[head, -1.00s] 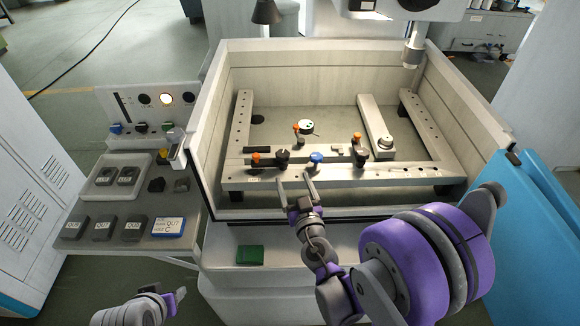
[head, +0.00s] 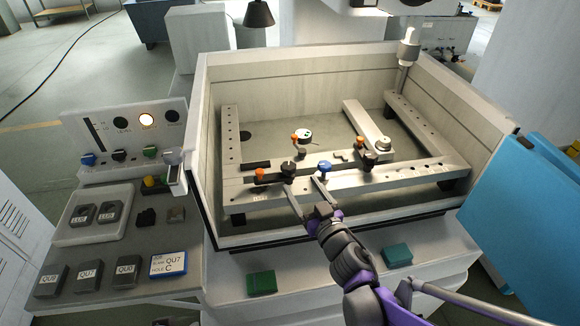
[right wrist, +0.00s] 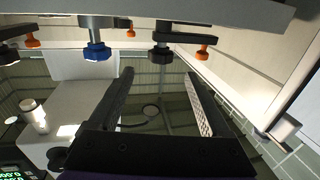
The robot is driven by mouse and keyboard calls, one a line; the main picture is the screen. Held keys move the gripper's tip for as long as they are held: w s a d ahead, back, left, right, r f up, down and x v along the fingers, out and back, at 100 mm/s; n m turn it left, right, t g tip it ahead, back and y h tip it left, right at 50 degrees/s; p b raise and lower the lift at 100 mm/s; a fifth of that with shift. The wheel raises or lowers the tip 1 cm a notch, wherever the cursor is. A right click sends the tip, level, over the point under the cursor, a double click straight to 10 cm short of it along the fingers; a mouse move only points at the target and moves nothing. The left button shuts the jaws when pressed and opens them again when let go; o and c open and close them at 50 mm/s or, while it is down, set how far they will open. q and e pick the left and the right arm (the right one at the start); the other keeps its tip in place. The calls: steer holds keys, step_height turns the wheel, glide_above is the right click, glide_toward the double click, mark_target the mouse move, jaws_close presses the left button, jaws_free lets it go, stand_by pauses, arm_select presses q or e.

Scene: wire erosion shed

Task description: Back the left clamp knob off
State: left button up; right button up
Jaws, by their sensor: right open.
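The left clamp knob is a black knob (head: 288,168) on the near rail (head: 420,174) of the fixture frame, with an orange-topped part (head: 260,174) to its left and a blue knob (head: 324,167) to its right. My right gripper (head: 304,186) is open and empty, its fingertips just on the near side of the rail. In the right wrist view the black knob (right wrist: 160,55) shows beyond the gap between the open fingers (right wrist: 158,76), apart from both. The blue knob (right wrist: 96,52) is left of it there. My left gripper is out of view.
Another black knob (head: 369,160) stands farther right on the rail. The tank walls (head: 205,150) surround the frame. A panel with buttons (head: 125,130) and a bench (head: 120,277) with labelled blocks are at the left. Green blocks (head: 262,284) lie on the front ledge.

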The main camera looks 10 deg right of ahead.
mark_target(295, 170)
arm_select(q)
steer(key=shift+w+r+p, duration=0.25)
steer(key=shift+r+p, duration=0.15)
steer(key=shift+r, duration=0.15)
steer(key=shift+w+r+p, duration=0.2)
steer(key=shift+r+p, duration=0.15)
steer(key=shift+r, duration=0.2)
arm_select(e)
steer(key=x, duration=0.9)
steer(key=shift+c, duration=0.4)
